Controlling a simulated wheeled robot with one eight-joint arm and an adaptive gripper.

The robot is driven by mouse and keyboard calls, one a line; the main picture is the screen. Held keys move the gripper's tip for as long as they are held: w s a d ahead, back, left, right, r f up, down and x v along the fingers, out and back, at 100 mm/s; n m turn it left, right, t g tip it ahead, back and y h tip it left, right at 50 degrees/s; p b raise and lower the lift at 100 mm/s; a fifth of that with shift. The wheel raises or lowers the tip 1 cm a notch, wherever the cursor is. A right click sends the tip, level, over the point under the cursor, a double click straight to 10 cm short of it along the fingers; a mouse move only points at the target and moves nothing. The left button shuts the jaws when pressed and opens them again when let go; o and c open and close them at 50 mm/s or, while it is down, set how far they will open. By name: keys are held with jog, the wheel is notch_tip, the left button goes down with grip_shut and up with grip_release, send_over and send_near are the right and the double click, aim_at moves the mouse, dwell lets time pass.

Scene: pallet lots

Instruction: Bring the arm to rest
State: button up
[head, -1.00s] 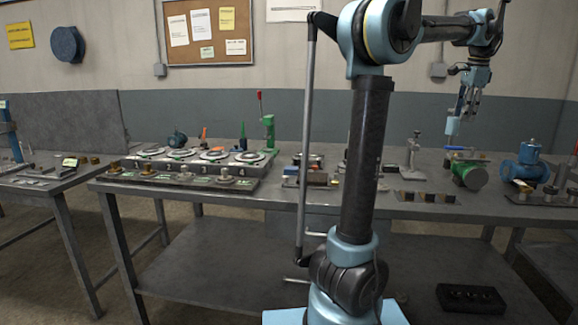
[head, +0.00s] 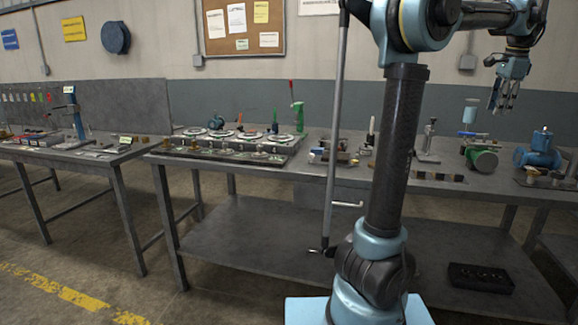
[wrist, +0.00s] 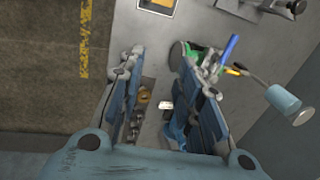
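My gripper (head: 503,108) hangs at the upper right of the head view, fingers pointing down, high over the right part of the main bench. In the wrist view my gripper (wrist: 160,95) shows its two dark blue fingers apart, with nothing held between them. The bench top and small parts on it show through the gap, well beyond the fingers. My arm stands raised in the head view, bent over toward the right.
Below and beside my gripper are a green motor (head: 482,159), a pale blue cylinder (head: 470,111) and a blue pump (head: 535,153). The main bench (head: 250,172) holds a row of round fixtures. Another bench (head: 75,158) stands left. Open floor lies front left.

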jog(key=a+f+n, duration=0.3)
jog(key=a+f, duration=0.2)
jog(key=a, duration=0.6)
jog(key=a+f+n, duration=0.4)
jog(key=a, duration=0.6)
jog(key=a+f+n, duration=0.3)
jog(key=a+f, duration=0.2)
jog(key=a, duration=0.6)
jog(key=s+a+f+n, duration=0.5)
jog(key=s+a+f, duration=0.3)
jog(key=f, duration=0.3)
jog(key=s+a+f+n, duration=0.5)
jog(key=s+a+f, duration=0.3)
jog(key=f, duration=0.4)
jog(key=shift+a+f+n+y, duration=0.15)
jog(key=shift+a+n+y, duration=0.15)
jog(key=shift+n, duration=0.1)
jog(key=shift+s, duration=0.15)
